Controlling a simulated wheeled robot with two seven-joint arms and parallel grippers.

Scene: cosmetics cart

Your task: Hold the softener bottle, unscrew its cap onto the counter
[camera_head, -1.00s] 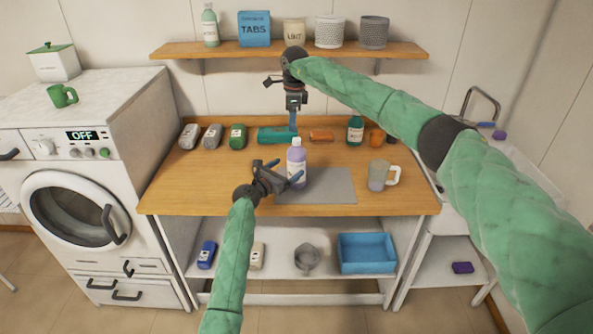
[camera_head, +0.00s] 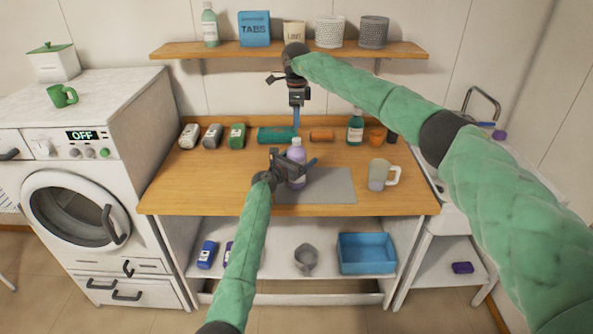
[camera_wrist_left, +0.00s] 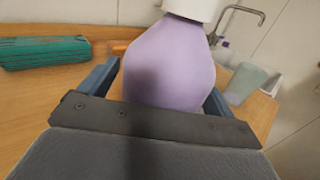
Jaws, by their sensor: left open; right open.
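My right gripper (camera_head: 296,118) is open, pointing down above and just behind the bottle, and holds nothing.
A teal folded cloth (camera_head: 274,134), an orange item (camera_head: 321,135) and a green bottle (camera_head: 355,130) stand behind. A grey mug (camera_head: 380,174) is at the right. Several small containers line the back left. The counter's front left is clear. A shelf (camera_head: 290,50) hangs above.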

